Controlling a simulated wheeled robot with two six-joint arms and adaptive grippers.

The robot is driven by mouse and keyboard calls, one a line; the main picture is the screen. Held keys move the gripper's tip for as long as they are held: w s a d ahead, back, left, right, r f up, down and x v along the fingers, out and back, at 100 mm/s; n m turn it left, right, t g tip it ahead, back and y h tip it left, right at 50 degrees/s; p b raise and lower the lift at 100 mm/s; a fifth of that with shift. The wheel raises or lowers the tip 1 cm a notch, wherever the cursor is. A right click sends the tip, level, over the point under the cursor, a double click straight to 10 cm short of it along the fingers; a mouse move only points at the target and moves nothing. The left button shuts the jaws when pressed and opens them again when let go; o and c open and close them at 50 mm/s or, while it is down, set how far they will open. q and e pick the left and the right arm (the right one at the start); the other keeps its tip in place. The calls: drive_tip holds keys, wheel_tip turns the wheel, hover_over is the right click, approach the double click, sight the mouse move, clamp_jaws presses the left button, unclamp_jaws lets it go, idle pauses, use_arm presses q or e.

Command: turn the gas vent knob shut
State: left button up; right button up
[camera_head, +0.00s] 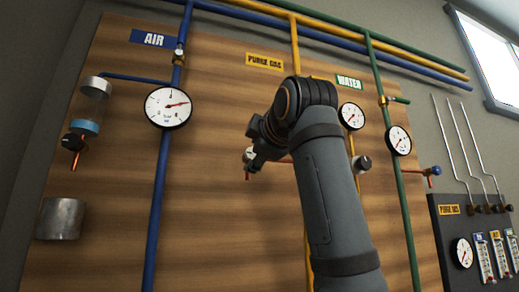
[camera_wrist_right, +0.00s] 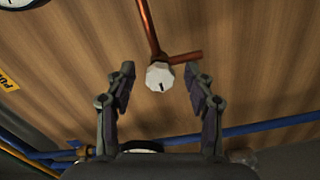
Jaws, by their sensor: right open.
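The gas vent knob, a white faceted knob with a dark mark (camera_wrist_right: 159,76), sits on a copper pipe with a side branch in the right wrist view. In the head view only a small white part of it (camera_head: 249,154) shows beside my gripper. My right gripper (camera_wrist_right: 158,72) is open, with one finger on each side of the knob and a visible gap on both sides. In the head view my right arm and gripper (camera_head: 256,146) cover much of the panel around the knob. My left gripper is not in view.
The wooden panel (camera_head: 110,215) carries a blue AIR pipe (camera_head: 155,205), a yellow gas pipe and a green water pipe (camera_head: 398,190). A large gauge (camera_head: 168,107) and smaller gauges hang on it. A metal cup (camera_head: 60,219) is at left, and a dark instrument box (camera_head: 448,228) at right.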

drive_tip(key=v, duration=1.1)
drive_tip(key=shift+s, duration=0.35)
drive_tip(key=shift+d, duration=0.1)
